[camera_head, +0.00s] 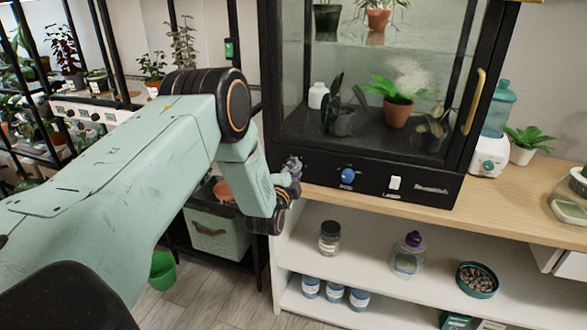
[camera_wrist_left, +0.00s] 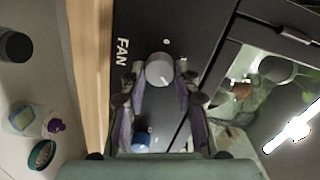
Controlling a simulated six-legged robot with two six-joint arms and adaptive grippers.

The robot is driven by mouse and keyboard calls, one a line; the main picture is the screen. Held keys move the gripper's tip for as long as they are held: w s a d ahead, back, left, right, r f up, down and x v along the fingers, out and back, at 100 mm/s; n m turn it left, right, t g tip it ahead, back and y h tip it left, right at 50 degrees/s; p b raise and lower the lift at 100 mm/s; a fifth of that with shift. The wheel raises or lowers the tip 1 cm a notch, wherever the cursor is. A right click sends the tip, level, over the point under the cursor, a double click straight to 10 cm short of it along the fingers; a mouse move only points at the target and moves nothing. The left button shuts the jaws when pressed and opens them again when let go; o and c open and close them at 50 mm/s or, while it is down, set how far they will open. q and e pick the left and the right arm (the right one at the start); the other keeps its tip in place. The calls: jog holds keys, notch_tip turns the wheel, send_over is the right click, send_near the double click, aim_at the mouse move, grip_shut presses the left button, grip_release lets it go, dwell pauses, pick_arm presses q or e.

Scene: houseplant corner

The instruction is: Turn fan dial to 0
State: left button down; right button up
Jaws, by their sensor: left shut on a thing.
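The fan dial (camera_wrist_left: 159,70) is a round pale grey knob on the dark front panel of the glass cabinet, beside the white word FAN in the left wrist view. My left gripper (camera_wrist_left: 160,84) has its two fingers on either side of the knob and is shut on it. I cannot read the dial's setting. My right gripper is not in view.
A blue knob (camera_head: 348,175) and a white switch (camera_head: 394,183) sit on the same panel, right of my gripper. The cabinet stands on a wooden top (camera_head: 500,213). Jars and bottles stand on the white shelves below. A green fabric bin (camera_head: 212,235) stands lower left.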

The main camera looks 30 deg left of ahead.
pick_arm(q)
jog(key=n+b, duration=0.2)
jog(key=n, duration=0.6)
jog(key=n+h+b, duration=0.1)
jog(key=n+b, duration=0.1)
jog(key=n, duration=0.6)
jog(key=n+t+h+b, duration=0.1)
jog(key=n+b, duration=0.1)
jog(key=n, duration=0.6)
jog(key=shift+a+n+b, duration=0.35)
jog(key=shift+n+b, duration=0.05)
dwell(0.4)
jog(key=c, duration=1)
grip_release()
jog(key=shift+s, duration=0.15)
